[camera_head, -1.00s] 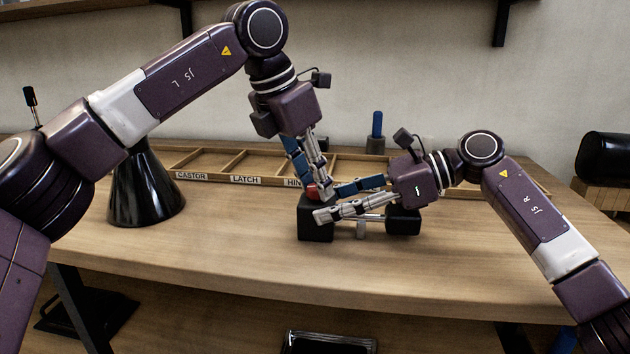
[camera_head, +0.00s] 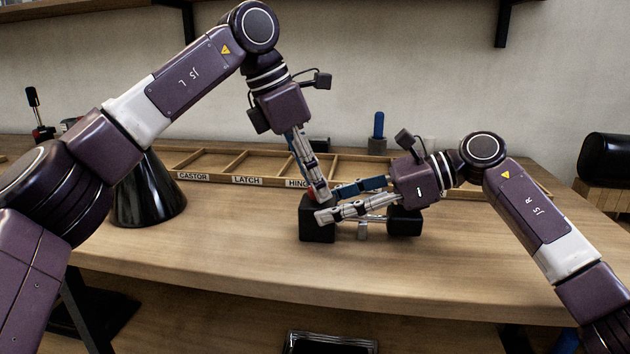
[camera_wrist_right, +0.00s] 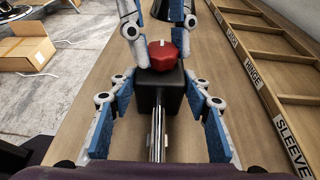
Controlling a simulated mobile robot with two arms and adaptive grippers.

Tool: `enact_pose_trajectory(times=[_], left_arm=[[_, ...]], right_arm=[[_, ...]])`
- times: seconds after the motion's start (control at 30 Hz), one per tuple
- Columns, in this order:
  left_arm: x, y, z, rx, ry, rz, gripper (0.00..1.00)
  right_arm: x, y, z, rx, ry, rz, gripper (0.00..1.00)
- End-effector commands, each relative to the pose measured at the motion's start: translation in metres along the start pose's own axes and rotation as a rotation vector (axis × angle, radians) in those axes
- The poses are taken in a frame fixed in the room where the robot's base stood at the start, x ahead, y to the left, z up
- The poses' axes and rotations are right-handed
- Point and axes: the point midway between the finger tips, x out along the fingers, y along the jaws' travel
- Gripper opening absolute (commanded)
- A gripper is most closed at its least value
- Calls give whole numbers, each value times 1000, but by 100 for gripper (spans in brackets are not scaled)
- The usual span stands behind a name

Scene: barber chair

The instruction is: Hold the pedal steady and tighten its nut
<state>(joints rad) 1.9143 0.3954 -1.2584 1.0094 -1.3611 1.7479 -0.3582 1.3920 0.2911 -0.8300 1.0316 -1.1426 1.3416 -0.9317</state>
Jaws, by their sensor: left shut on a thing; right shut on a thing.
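The pedal is a black block (camera_head: 317,226) on the bench, with a chrome rod (camera_wrist_right: 158,130) running from it to a second black block (camera_head: 404,222). A red lobed nut (camera_wrist_right: 163,55) with a white mark sits on top of the first block. My left gripper (camera_head: 317,191) points down from above and is shut on the nut, mostly covering it in the head view. My right gripper (camera_head: 328,204) reaches in from the right and is shut on the first black block, its blue-padded fingers on either side in the right wrist view.
A wooden compartment tray (camera_head: 270,182) labelled CASTOR, LATCH and more lies behind the pedal. A blue-handled item (camera_head: 378,125) stands behind it. A glossy black cone (camera_head: 148,195) stands at left, beneath my left arm. The bench front (camera_head: 240,265) is clear.

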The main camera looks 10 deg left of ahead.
Motion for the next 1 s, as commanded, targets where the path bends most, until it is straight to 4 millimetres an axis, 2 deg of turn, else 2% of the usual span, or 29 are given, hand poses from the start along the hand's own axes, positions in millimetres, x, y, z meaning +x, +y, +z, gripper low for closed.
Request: enact_pose_trajectory(times=[0.13,0.17,0.3,0.67,0.77,1.0], left_arm=[[-2,2,-1,-5,-1,6,2],[-2,2,-1,-5,-1,6,29],[-2,2,-1,-4,-1,5,44],[-6,1,0,-3,-2,4,44],[-18,1,0,-4,-2,4,44],[-71,1,1,-5,-4,6,44]], right_arm=[[-1,0,0,1,0,0,0],[-1,0,0,1,0,0,0],[-1,0,0,1,0,0,0],[0,0,0,0,-1,0,0],[0,0,0,0,-1,0,0],[0,0,1,0,-1,0,0]])
